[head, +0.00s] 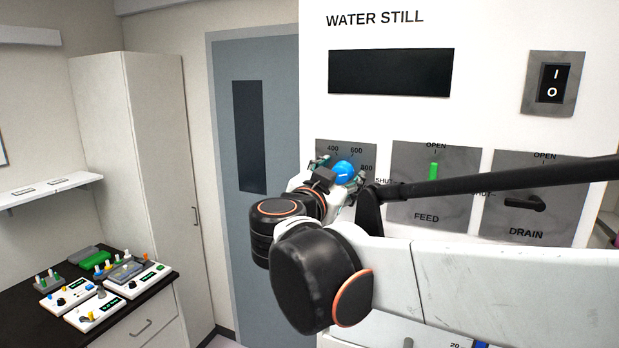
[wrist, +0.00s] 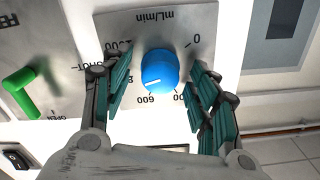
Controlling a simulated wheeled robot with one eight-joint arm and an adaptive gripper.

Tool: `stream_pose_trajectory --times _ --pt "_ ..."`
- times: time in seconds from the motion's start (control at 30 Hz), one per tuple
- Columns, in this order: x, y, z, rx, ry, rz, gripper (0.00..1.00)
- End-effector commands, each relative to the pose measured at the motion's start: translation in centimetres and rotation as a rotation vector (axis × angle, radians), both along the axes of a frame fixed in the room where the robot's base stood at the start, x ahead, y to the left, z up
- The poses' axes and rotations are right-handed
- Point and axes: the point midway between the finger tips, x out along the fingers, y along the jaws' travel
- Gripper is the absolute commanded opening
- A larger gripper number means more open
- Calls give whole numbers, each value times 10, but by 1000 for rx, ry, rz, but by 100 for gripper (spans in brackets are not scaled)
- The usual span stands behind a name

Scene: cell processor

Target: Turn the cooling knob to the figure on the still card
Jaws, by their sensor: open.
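The blue cooling knob (head: 344,172) sits on a grey plate at the lower left of the water still's white front. It also shows in the wrist view (wrist: 160,71), where a dial marked mL/min surrounds it, upside down. Its white pointer line lies on the side near the 600 mark; the exact figure is hard to tell. My gripper (wrist: 161,66) is open, with one finger on each side of the knob and visible gaps between. In the head view my gripper (head: 338,174) partly hides the dial. I see no card that I can identify as the still card.
Right of the knob are the green FEED lever (head: 434,171) and the black DRAIN lever (head: 525,203). A power switch (head: 554,83) and dark display (head: 391,72) are above.

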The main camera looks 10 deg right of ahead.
Motion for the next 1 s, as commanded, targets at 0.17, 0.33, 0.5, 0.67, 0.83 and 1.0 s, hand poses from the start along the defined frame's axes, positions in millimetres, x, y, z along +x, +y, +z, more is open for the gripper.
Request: stream_pose_trajectory --times 0.17,0.33,0.5,0.67,0.83,1.0 --pt "-8 7 0 0 -1 2 54" --pt "-31 25 0 0 -1 5 54" --pt "-58 44 0 0 0 5 54" --pt "-79 59 0 0 0 4 54" --pt "-92 68 0 0 0 2 54" --pt "-97 71 0 0 0 0 54"
